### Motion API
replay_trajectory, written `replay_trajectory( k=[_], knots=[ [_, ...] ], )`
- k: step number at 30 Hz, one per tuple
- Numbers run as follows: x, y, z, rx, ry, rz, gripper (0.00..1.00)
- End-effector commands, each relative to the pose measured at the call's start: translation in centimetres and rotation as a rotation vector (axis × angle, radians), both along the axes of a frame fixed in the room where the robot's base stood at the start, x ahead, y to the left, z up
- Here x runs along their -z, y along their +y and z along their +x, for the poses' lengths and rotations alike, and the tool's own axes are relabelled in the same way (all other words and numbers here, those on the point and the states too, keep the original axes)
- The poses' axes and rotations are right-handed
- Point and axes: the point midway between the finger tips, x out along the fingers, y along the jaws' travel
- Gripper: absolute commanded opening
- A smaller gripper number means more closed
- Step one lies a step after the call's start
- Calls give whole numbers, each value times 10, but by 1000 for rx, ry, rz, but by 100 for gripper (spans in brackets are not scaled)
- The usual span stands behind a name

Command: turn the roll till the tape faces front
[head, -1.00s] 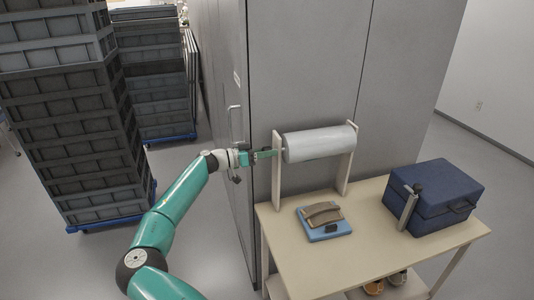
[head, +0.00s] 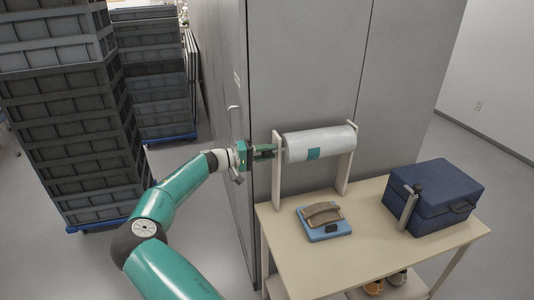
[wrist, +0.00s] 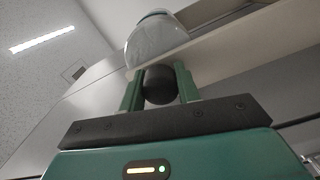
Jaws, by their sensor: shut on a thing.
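The white roll (head: 325,142) lies level between the two uprights of a pale stand (head: 277,180) at the back of the table. A teal patch of tape (head: 313,154) shows on the lower front of the roll, near its middle. My gripper (head: 266,151) is at the left end of the roll, just outside the left upright. In the wrist view its two green fingers (wrist: 158,88) are shut on a round black knob (wrist: 158,85), with the end of the roll (wrist: 155,40) beyond. The knob is hidden in the head view.
The table (head: 285,240) carries a blue pad (head: 326,234) with a curved brown sherd (head: 322,213) and a dark blue case (head: 435,195). A grey cabinet (head: 305,70) stands behind. Stacked grey crates (head: 75,120) stand at the left.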

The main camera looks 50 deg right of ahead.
Motion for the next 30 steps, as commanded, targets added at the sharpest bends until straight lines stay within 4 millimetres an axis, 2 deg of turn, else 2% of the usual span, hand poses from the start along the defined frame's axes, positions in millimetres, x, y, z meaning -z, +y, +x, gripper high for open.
replay_trajectory(
  k=[15, 30],
  knots=[
    [-1, 0, 0, -1, 349, 195, 10],
    [-1, 0, 0, 0, 440, 241, 10]
  ],
)
